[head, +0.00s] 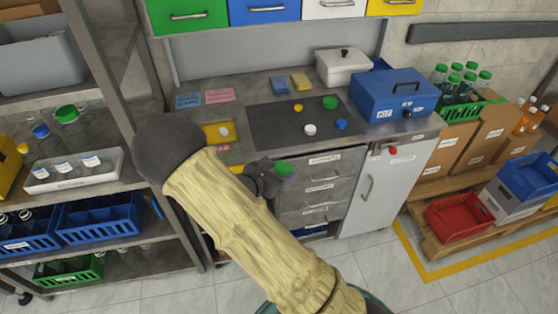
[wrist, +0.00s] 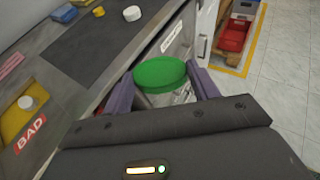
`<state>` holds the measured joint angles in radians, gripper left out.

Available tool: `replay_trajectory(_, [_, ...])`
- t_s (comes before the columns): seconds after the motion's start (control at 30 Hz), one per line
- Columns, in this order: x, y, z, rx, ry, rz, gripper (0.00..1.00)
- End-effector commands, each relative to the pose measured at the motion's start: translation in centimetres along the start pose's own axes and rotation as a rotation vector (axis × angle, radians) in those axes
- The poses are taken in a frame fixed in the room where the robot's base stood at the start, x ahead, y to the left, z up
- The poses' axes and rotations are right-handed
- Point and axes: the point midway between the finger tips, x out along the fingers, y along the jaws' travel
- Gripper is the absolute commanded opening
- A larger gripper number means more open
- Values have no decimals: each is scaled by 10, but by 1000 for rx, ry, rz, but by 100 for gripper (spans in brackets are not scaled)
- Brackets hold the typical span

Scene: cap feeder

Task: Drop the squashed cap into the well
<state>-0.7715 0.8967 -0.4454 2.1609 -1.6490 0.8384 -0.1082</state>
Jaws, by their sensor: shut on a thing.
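My gripper (wrist: 161,84) is shut on a green cap (wrist: 159,71), held between its two purple fingers in the wrist view. In the head view the green cap (head: 284,168) shows at the end of my gripper (head: 268,177), in front of the bench's drawers. The cap looks oval, but I cannot tell from this angle whether it is squashed. A yellow tray (wrist: 12,124) with a red BAD label lies on the bench to the left, apart from my gripper. A white cap (wrist: 25,102) is in it. The tray also shows in the head view (head: 211,134). I see no opening marked as a well.
A dark mat (head: 270,123) on the bench bears green, white, blue and yellow caps. A shelf rack (head: 120,75) is at the left. The floor at right front is clear.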

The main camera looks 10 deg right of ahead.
Motion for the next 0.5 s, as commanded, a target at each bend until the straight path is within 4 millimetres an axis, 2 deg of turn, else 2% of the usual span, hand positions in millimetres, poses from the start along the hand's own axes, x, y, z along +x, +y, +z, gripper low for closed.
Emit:
replay_trajectory(0.27, [5,-14,-45,-12,-1,13,38])
replay_trajectory(0.5, [13,-41,-99,-19,8,23,38])
